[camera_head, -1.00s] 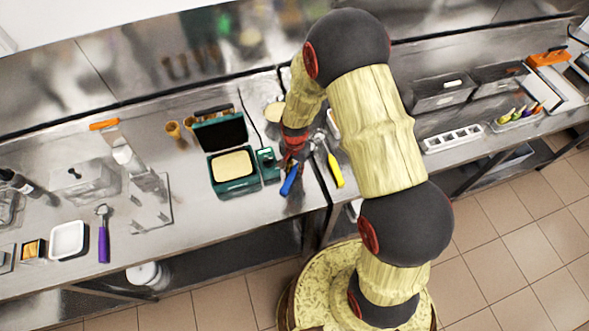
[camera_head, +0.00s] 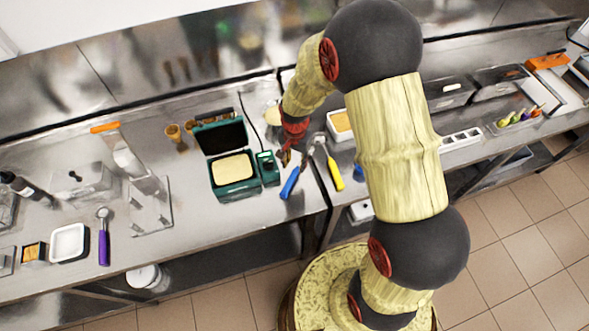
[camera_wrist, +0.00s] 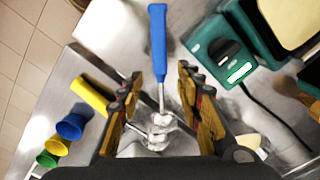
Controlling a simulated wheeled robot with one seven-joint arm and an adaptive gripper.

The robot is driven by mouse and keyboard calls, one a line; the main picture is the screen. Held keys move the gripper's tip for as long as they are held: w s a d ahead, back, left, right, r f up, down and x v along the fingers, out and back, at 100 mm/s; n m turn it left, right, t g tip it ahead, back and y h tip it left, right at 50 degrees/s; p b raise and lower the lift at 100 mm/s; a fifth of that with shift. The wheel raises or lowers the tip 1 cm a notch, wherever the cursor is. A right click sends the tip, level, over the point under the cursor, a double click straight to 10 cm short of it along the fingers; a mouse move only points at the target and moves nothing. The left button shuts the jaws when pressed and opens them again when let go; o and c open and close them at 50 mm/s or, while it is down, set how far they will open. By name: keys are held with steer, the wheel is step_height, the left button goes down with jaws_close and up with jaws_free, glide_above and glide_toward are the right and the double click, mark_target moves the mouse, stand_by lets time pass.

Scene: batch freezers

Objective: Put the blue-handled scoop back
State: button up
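The blue-handled scoop (camera_head: 290,183) lies on the steel counter near its front edge, left of a yellow-handled tool (camera_head: 335,174). In the wrist view the scoop's blue handle (camera_wrist: 157,45) points up the picture. Its metal shaft and head run between my fingers, with clear gaps on both sides. My gripper (camera_wrist: 160,82) is open and empty above the scoop. In the head view my gripper (camera_head: 286,157) is small and partly hidden by its own wrist, at the far end of the handle. The scoop's head is unclear there.
A green case (camera_head: 235,192) with an open lid and a green scale-like box (camera_head: 268,168) stand left of the scoop. Coloured cups (camera_wrist: 70,127) stand near the yellow handle (camera_wrist: 92,96). A purple-handled scoop (camera_head: 103,240) lies far left.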

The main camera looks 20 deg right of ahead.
step_height(320, 180, up, 5)
step_height(320, 180, up, 10)
steer(key=r+n+t, duration=0.1)
steer(key=n, duration=0.1)
glide_above(295, 173)
steer(key=s, duration=0.2)
steer(key=s+r+n+t, duration=0.2)
steer(key=s+r, duration=0.2)
steer(key=r, duration=0.4)
steer(key=s+d+r+n+t, duration=0.1)
steer(key=s+r+n, duration=0.4)
steer(key=s+r, duration=0.5)
steer(key=s+t, duration=0.1)
steer(key=s, duration=0.3)
steer(key=shift+d+r+t, duration=0.15)
steer(key=shift+d+t, duration=0.15)
steer(key=shift+d, duration=0.05)
steer(key=shift+s, duration=0.1)
step_height(295, 173, down, 16)
steer(key=b, duration=1.5)
steer(key=shift+r+b, duration=0.2)
steer(key=shift+b, duration=0.15)
